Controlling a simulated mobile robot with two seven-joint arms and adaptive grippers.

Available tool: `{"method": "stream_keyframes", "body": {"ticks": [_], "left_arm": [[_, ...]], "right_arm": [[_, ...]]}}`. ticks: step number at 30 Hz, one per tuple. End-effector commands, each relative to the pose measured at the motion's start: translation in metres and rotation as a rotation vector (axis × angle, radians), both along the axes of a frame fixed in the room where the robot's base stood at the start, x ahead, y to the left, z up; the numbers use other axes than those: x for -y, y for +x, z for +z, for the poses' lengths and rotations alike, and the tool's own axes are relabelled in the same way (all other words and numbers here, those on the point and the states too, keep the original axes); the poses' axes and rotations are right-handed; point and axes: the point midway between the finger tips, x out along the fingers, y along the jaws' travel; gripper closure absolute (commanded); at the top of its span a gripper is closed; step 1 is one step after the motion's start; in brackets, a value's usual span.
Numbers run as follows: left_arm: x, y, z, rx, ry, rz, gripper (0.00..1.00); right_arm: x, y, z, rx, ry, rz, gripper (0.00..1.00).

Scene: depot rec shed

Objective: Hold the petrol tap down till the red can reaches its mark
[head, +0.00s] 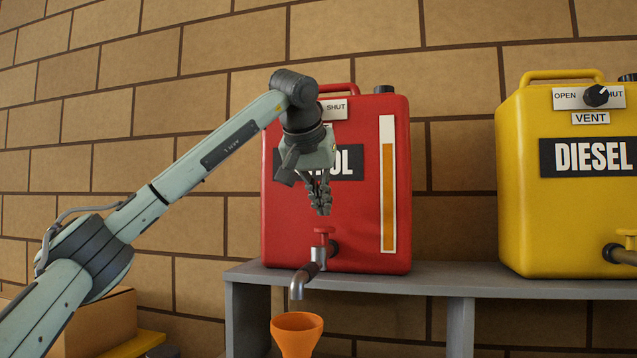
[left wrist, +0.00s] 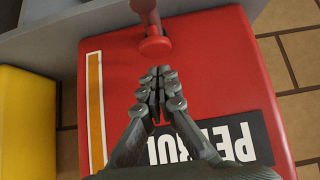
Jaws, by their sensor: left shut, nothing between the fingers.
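The red petrol container (head: 355,235) stands on a grey shelf; my arm covers part of its label and vent plate. Its upright gauge strip (head: 388,185) shows orange up to near the top, with white above. The petrol tap (head: 323,237) has a red top and a grey spout pointing down over an orange funnel (head: 297,333). What stands under the funnel is out of frame. My left gripper (head: 321,210) is shut and empty, pointing down just above the tap top, with a small gap. The left wrist view shows the red tap top (left wrist: 155,46) just beyond the fingertips (left wrist: 157,76).
A yellow diesel container (head: 560,220) with its vent knob (head: 596,95) and tap (head: 622,250) stands to the right on the shelf (head: 430,285). A cardboard box (head: 105,325) is at lower left behind my arm. A brick wall is behind.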

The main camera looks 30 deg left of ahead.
Motion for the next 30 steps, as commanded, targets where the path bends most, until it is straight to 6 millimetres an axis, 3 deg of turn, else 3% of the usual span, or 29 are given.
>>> {"method": "stream_keyframes", "body": {"ticks": [6,20,24,30], "left_arm": [[0.0,-0.001,-0.018,0.0,-0.001,0.001,1.0],[-0.001,-0.001,-0.024,0.0,0.001,0.001,1.0],[-0.001,-0.001,-0.037,-0.002,-0.001,0.001,1.0],[0.0,-0.001,-0.039,-0.004,-0.001,0.001,1.0]], "right_arm": [[0.0,0.0,0.006,0.005,-0.003,-0.002,0.6],[0.0,0.001,0.011,0.01,-0.001,-0.002,0.6],[-0.002,0.0,-0.01,-0.007,0.01,-0.004,0.6],[-0.002,0.001,-0.01,-0.004,0.01,-0.004,0.6]]}}
